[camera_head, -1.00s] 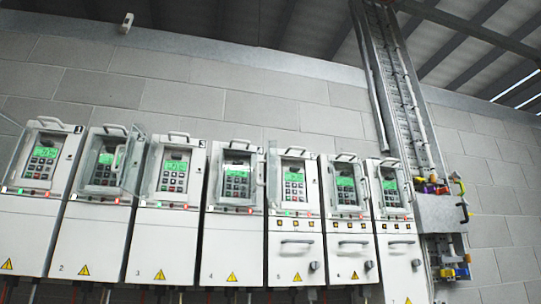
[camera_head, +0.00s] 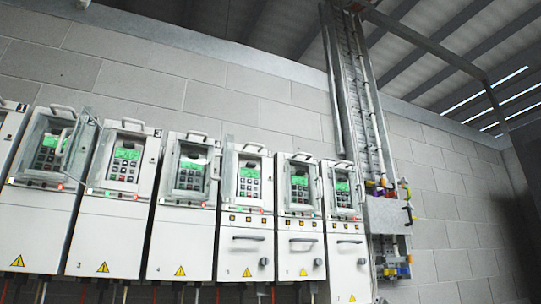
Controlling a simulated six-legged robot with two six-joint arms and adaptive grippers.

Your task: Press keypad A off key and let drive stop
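A row of white drive cabinets hangs on the wall in the head view, each with a small keypad with a green screen. I cannot read which one is keypad A. The drive marked 1 (camera_head: 12,135) is cut off at the left edge and its keypad is out of view. The drive 2 keypad (camera_head: 48,152) has a clear cover swung out. The drive 3 keypad (camera_head: 124,165) shows clearly. Others are the drive 4 keypad (camera_head: 189,176), the fifth keypad (camera_head: 249,181), the sixth keypad (camera_head: 299,187) and the seventh keypad (camera_head: 342,192). Neither gripper is in view.
A vertical cable tray (camera_head: 357,100) runs up the block wall (camera_head: 270,95) right of the drives. A grey box (camera_head: 388,212) with coloured padlocks and tags sits at its foot. Bare wall (camera_head: 450,215) lies further right.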

